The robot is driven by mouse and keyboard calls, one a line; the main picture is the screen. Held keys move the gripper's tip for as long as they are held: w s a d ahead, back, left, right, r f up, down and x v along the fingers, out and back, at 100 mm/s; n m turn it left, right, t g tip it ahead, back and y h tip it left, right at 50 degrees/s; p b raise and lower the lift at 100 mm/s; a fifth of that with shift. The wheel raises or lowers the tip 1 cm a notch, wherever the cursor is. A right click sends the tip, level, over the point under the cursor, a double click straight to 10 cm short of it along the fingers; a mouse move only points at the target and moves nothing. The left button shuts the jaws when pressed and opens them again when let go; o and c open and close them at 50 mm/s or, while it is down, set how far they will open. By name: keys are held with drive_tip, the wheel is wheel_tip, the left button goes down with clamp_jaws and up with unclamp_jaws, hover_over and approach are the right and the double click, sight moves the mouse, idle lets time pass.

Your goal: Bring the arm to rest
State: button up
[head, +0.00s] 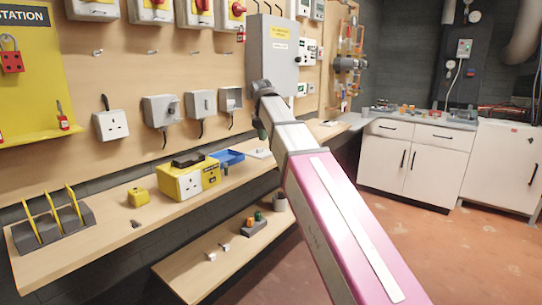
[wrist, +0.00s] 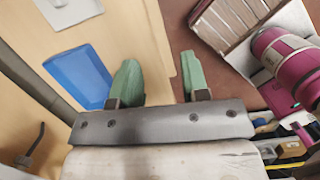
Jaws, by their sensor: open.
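My arm (head: 330,195) reaches from the lower right of the head view up toward the wooden wall panel. It is pink and white. My gripper (wrist: 158,78) shows in the wrist view as two green fingers set well apart, open with nothing between them. In the head view my gripper is mostly hidden behind the end of the arm, in front of the grey wall box (head: 270,55). In the wrist view the fingers hang above the wooden shelf edge, beside the blue tray (wrist: 80,75), apart from it.
The wooden shelf (head: 160,215) holds a yellow socket box (head: 188,182), the blue tray (head: 228,157) and a black rack (head: 52,222). A lower shelf (head: 215,265) sits beneath. White cabinets (head: 415,160) stand at the back right. The reddish floor (head: 440,245) is open on the right.

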drive_tip(key=s+d+f+m, duration=0.1)
drive_tip(key=d+f+m, duration=0.3)
drive_tip(key=f, duration=0.5)
drive_tip(key=s+d+f+m, duration=0.25)
drive_tip(key=f+m, duration=0.25)
drive_tip(key=f, duration=0.3)
drive_tip(key=s+d+f+m, duration=0.1)
drive_tip(key=d+f+m, duration=0.3)
drive_tip(key=f, duration=0.5)
drive_tip(key=s+d+f+m, duration=0.3)
drive_tip(key=s+f+m, duration=0.1)
drive_tip(key=f, duration=0.2)
drive_tip(key=s+d+f+m+g+y, duration=0.1)
drive_tip(key=s+d+f+m, duration=0.2)
drive_tip(key=f, duration=0.4)
drive_tip(key=s+d+f+m, duration=0.3)
drive_tip(key=s+f+m, duration=0.2)
drive_tip(key=f+m, duration=0.2)
drive_tip(key=shift+s+d+g, duration=0.3)
drive_tip(key=shift+d, duration=0.1)
drive_tip(key=shift+a, duration=0.1)
